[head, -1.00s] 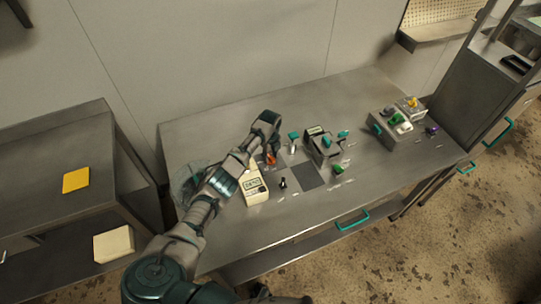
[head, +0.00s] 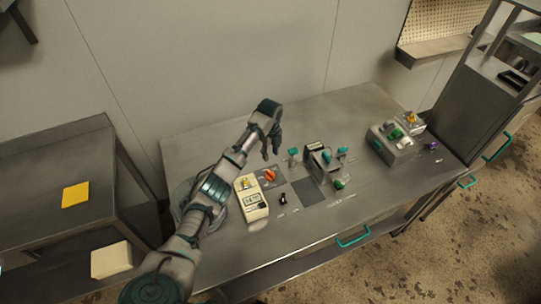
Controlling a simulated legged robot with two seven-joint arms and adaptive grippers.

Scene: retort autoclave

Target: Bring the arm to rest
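My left arm reaches in from the lower left over the steel table (head: 330,225). Its gripper (head: 271,153) hangs above the table near the back, fingers pointing down, with a gap between them and nothing held. An orange knob (head: 270,175) on a dark panel is just below it in the picture, apart from the fingers. A cream handheld meter (head: 252,199) with a display lies left of and in front of the knob, beside my forearm. My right gripper is not in view.
A grey box with teal parts (head: 322,160) and a small black switch (head: 283,199) are near the middle. Another box with coloured knobs (head: 393,143) stands at right. A lower side table with a yellow pad (head: 75,195) is at left. The table's front right is clear.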

